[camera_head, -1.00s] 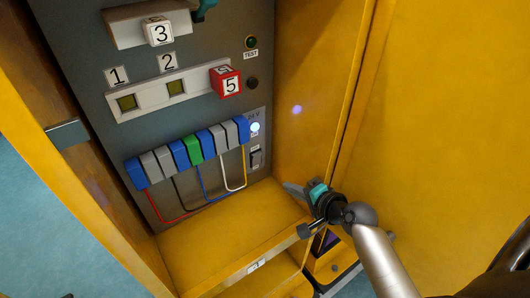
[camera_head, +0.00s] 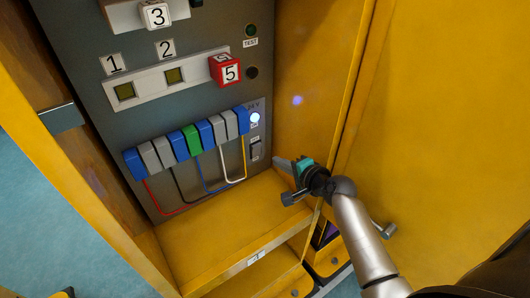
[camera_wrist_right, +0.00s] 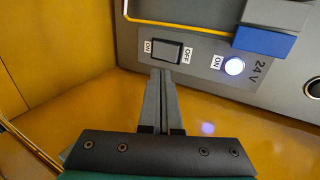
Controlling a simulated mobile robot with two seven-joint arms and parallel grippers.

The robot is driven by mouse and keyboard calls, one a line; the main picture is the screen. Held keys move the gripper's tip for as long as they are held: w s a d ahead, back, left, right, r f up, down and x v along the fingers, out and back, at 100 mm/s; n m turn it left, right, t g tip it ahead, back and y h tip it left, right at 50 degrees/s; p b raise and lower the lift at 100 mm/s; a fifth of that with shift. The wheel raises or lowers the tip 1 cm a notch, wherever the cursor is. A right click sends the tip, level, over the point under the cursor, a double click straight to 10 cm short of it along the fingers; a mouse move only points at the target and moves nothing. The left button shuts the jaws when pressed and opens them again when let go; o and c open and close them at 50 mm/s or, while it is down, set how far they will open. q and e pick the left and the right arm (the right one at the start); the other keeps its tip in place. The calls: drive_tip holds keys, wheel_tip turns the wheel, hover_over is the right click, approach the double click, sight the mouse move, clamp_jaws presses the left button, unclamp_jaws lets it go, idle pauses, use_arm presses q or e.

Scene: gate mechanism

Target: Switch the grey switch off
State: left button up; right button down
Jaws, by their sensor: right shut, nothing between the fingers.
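The grey switch (camera_head: 256,149) is a small dark-grey rocker on the grey panel, below the lit white 24 V light (camera_head: 255,117). In the right wrist view the switch (camera_wrist_right: 167,50) has an ON label on its left and an OFF label on its right. My right gripper (camera_head: 277,163) is shut and empty, a little right of and below the switch in the head view. In the wrist view its fingertips (camera_wrist_right: 161,72) point at the switch's lower edge; I cannot tell whether they touch. My left gripper is not in view.
A row of blue, grey and green blocks (camera_head: 193,140) with coloured wires is left of the switch. A red cube marked 5 (camera_head: 230,73) sits higher on the panel. The yellow cabinet wall (camera_head: 300,100) stands close on the right. The yellow shelf (camera_head: 215,225) below is clear.

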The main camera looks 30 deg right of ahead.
sight(259, 147)
drive_tip(key=x, duration=0.2)
drive_tip(key=r+x, duration=0.1)
drive_tip(key=x, duration=0.1)
drive_tip(key=b+x, duration=0.1)
drive_tip(key=x, duration=0.1)
drive_tip(key=shift+w+a+r, duration=0.1)
drive_tip(key=shift+w+r, duration=0.1)
drive_tip(key=shift+w, duration=0.05)
drive_tip(key=shift+w+a+r, duration=0.1)
drive_tip(key=shift+w, duration=0.55)
drive_tip(key=shift+w+r+p, duration=0.25)
drive_tip(key=shift+r+p, duration=0.1)
drive_tip(key=shift+p, duration=0.5)
drive_tip(key=shift+f+g, duration=0.3)
drive_tip(key=shift+r, duration=0.1)
drive_tip(key=shift+r+p, duration=0.75)
drive_tip(key=shift+p, duration=0.05)
